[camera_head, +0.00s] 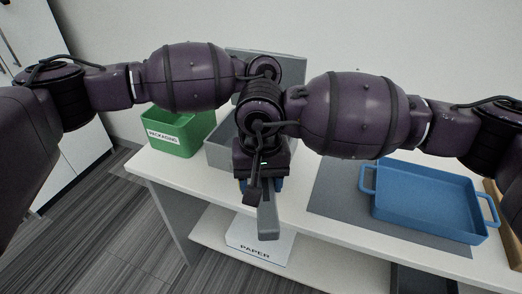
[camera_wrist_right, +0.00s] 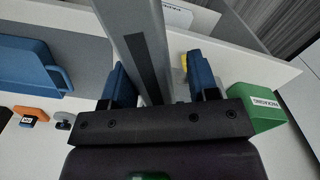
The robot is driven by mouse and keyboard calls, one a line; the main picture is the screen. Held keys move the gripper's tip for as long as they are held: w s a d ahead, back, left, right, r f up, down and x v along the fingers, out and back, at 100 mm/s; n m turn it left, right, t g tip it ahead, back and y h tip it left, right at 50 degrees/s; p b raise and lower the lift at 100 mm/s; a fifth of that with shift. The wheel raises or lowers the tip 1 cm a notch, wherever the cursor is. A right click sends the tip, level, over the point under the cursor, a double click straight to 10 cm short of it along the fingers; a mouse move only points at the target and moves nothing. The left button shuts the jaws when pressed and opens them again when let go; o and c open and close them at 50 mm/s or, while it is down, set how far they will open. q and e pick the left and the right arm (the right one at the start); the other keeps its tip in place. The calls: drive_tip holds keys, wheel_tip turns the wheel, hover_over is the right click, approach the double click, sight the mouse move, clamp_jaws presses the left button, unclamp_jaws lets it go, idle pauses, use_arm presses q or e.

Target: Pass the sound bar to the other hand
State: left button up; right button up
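The sound bar is a long grey bar with a dark strip. In the head view its near end (camera_head: 268,218) points down towards me. In the right wrist view the sound bar (camera_wrist_right: 150,55) runs between the blue fingers of my right gripper (camera_wrist_right: 160,80) and passes out of sight behind the palm. A gap shows between bar and right-hand finger, so the gripper looks open around it. In the head view the right gripper (camera_head: 259,184) hangs at the middle. My left arm reaches in behind the right wrist; its gripper is hidden, as is any hold it has.
A blue tray (camera_head: 372,208) stands on a grey mat (camera_head: 330,195) at right. A green packaging box (camera_head: 165,146) and a grey bin (camera_head: 217,155) stand at left. A paper box (camera_head: 275,250) is below. Small items, one orange (camera_wrist_right: 30,113), lie on the table.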

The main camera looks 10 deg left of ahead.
drive_tip(key=shift+o, duration=1.4)
drive_tip(key=shift+r, duration=0.1)
